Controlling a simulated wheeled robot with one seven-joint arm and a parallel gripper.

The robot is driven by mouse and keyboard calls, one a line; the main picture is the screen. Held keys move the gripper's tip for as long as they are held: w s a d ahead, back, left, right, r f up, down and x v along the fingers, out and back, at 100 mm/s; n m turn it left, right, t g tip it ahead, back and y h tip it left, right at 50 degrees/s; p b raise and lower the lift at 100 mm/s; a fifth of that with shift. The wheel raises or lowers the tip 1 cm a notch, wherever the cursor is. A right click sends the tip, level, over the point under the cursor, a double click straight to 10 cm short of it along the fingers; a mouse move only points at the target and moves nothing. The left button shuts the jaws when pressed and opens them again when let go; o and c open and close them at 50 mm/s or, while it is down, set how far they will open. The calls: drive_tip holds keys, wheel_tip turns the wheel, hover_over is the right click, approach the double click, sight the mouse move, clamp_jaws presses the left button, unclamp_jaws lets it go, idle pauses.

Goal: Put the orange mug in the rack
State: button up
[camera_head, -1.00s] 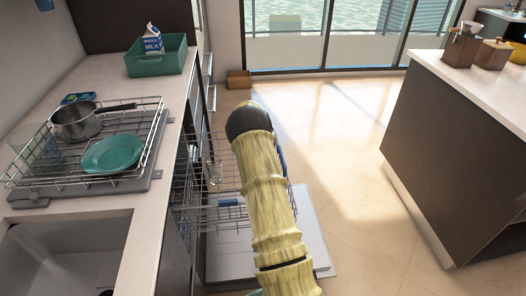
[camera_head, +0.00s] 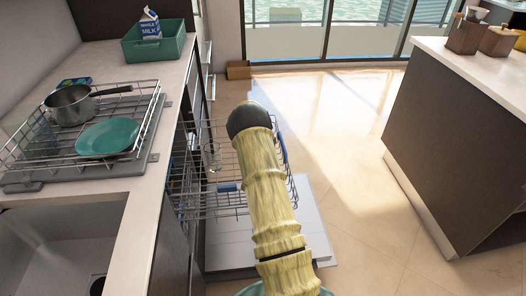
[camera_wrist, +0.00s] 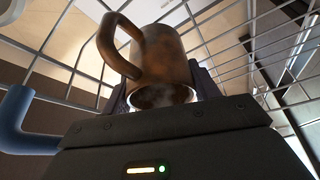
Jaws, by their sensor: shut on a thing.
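The orange mug (camera_wrist: 172,58) is in the wrist view, brownish and worn, with its handle at the left. My gripper (camera_wrist: 160,92) is shut on it, with dark fingers on both sides. The wire rack (camera_wrist: 225,45) shows behind and around the mug; I cannot tell whether the mug touches it. In the head view, my arm reaches over the pulled-out dishwasher rack (camera_head: 228,160). My gripper and the mug are hidden there behind the arm.
A clear glass (camera_head: 213,158) stands in the dishwasher rack. The open dishwasher door (camera_head: 315,235) lies below. On the counter, a dish rack (camera_head: 20,165) holds a pot (camera_head: 70,105) and a teal plate (camera_head: 107,137). An island (camera_head: 440,130) stands right; the floor between is clear.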

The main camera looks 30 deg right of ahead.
drive_tip(key=o, duration=1.3)
drive_tip(key=shift+o, duration=0.2)
drive_tip(key=p+v, duration=0.2)
drive_tip(key=v, duration=1.5)
drive_tip(key=shift+a+r, duration=0.2)
drive_tip(key=shift+s, duration=0.1)
